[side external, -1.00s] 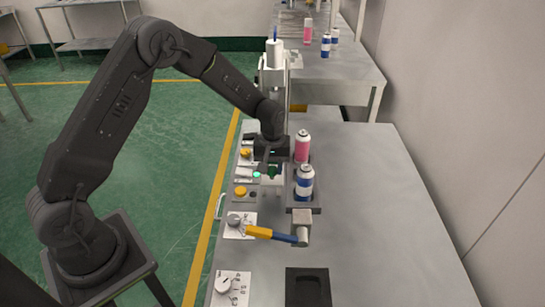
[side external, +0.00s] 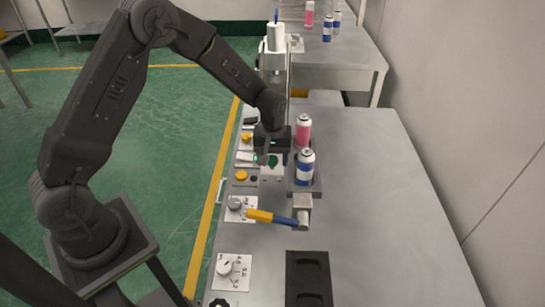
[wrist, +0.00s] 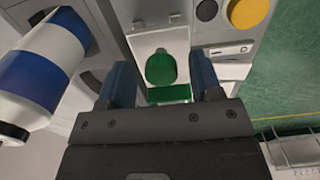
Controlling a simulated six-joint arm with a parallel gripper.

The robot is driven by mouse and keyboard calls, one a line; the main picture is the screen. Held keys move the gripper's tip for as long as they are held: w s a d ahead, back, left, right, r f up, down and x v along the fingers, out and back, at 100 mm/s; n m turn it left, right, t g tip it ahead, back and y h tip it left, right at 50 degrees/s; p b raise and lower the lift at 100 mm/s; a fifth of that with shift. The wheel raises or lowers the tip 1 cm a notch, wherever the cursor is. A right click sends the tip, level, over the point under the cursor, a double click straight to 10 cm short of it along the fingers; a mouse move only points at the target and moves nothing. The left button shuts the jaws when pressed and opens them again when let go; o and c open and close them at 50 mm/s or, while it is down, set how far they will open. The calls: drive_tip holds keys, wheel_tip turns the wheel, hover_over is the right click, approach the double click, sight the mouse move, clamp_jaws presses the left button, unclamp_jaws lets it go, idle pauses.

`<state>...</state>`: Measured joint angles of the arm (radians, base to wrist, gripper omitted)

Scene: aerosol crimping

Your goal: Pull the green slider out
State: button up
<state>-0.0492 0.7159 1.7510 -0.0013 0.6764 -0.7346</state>
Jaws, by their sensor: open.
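The green slider (wrist: 162,68) shows in the wrist view as a rounded green piece in a white box (wrist: 145,42), with a flat green block (wrist: 170,94) just below it in the picture. My gripper (wrist: 162,82) is open, with one dark blue finger on each side of the green parts and a gap to each. Nothing is held. In the side view my gripper (side external: 268,148) is low over the white box, and the green slider (side external: 272,161) shows just under it, partly hidden by the fingers.
A blue-and-white can (side external: 305,167) and a pink can (side external: 303,131) stand upright in a dark holder close to the right of my gripper. Yellow buttons (side external: 241,175) and a yellow-blue lever (side external: 272,217) are nearby. The table's right side (side external: 385,200) is clear.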

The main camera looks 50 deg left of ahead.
wheel_tip(320, 180, up, 14)
idle(0.6)
drive_tip(key=shift+f, duration=0.1)
drive_tip(key=s+d+r+m+t, duration=0.1)
drive_tip(key=s+r+m+t, duration=0.25)
drive_tip(key=s+r, duration=0.7)
drive_tip(key=s+d+r+m+t, duration=0.1)
drive_tip(key=s+m, duration=0.4)
drive_tip(key=s, duration=0.9)
drive_tip(key=shift+s+d+t, duration=0.15)
drive_tip(key=shift+s+t, duration=0.2)
drive_tip(key=shift+t, duration=0.2)
